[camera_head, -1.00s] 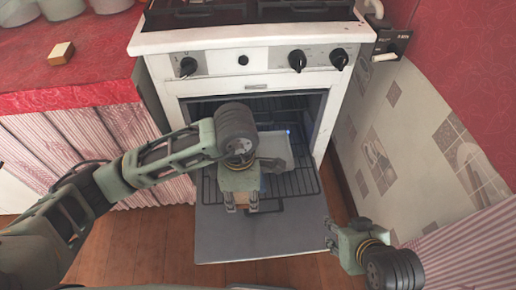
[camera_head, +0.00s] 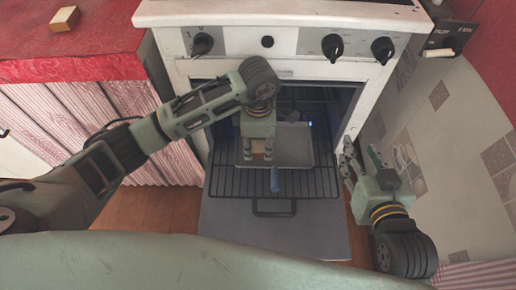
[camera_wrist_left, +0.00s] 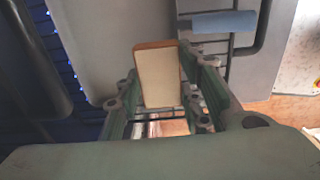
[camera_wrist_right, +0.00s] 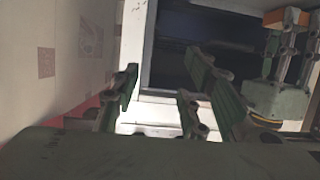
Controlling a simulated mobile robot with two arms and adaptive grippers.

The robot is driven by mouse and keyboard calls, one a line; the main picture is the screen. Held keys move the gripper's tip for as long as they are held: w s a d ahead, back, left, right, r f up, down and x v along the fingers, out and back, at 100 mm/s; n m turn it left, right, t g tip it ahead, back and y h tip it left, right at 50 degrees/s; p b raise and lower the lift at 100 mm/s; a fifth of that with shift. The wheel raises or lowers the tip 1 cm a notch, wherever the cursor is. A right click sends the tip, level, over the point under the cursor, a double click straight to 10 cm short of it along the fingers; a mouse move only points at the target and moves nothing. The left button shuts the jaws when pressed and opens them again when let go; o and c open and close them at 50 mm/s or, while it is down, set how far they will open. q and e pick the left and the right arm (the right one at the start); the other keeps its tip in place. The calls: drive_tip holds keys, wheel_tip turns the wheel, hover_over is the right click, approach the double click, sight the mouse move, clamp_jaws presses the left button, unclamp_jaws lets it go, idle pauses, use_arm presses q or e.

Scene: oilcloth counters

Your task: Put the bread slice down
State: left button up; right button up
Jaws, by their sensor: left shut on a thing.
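The bread slice (camera_wrist_left: 158,76), pale with a brown crust edge, is between the fingers of my left gripper (camera_head: 259,154). In the head view only a small part of the slice shows between the fingers. The left gripper is shut on it and points down over the grey pan (camera_head: 296,143) in the oven. I cannot tell whether the slice touches the pan. My right gripper (camera_head: 361,163) is open and empty at the oven's right side; its parted fingers also show in the right wrist view (camera_wrist_right: 160,95).
The pan's blue handle (camera_head: 275,181) points out over the wire rack (camera_head: 225,182). The oven door (camera_head: 235,232) is lowered. A wall (camera_head: 450,140) is close on the right. A light block (camera_head: 65,18) lies on the red counter (camera_head: 105,45) at left.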

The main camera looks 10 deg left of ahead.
sight(257, 148)
use_arm(q)
drive_tip(key=shift+w+a+f, duration=0.2)
drive_tip(key=shift+w+f, duration=0.2)
drive_tip(key=shift+w, duration=0.15)
drive_tip(key=shift+w+a+f, duration=0.15)
drive_tip(key=shift+w+f, duration=0.2)
drive_tip(key=shift+w, duration=0.2)
wheel_tip(257, 148, down, 4)
drive_tip(key=shift+r+b, duration=0.1)
drive_tip(key=shift+b, duration=0.8)
use_arm(e)
wheel_tip(257, 148, up, 10)
drive_tip(key=w+a+t+y, duration=0.1)
drive_tip(key=a+t, duration=0.1)
drive_tip(key=t, duration=0.3)
drive_tip(key=shift+w+t+y, duration=0.35)
drive_tip(key=shift+t+y, duration=0.05)
drive_tip(key=shift+r, duration=0.15)
use_arm(q)
drive_tip(key=shift+f, duration=0.2)
drive_tip(key=o, duration=0.9)
use_arm(e)
drive_tip(key=shift+r, duration=0.35)
use_arm(q)
drive_tip(key=shift+r, duration=0.15)
use_arm(e)
drive_tip(key=shift+f, duration=0.1)
